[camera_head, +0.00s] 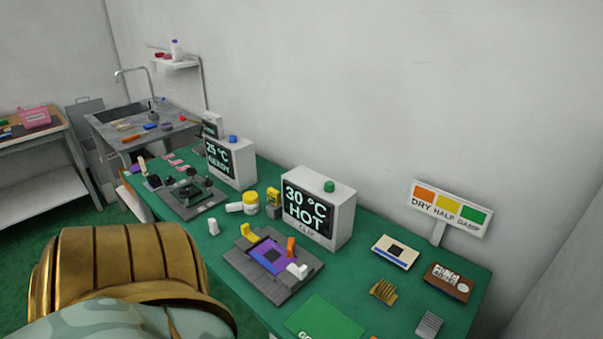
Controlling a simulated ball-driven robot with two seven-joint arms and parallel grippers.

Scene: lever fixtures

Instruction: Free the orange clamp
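A grey fixture (240,262) lies on the green table in front of the box reading "30 °C HOT CLIP". A purple plate with a dark square (271,255) sits in its middle. The orange clamp (291,245) stands at the plate's far right edge and looks upright. A yellow clamp (248,232) is at the far left of the fixture and a white clamp (297,271) at its near right. The picture is too small to tell whether the orange clamp presses on the plate. Neither of my grippers is in view.
The hot box (318,210) stands close behind the fixture. Left are a yellow-labelled jar (250,204), a white piece (213,227) and another dark fixture (188,196). Right are a green mat (325,318), a card (395,251) and a brown block (447,281). My gold body part covers the lower left.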

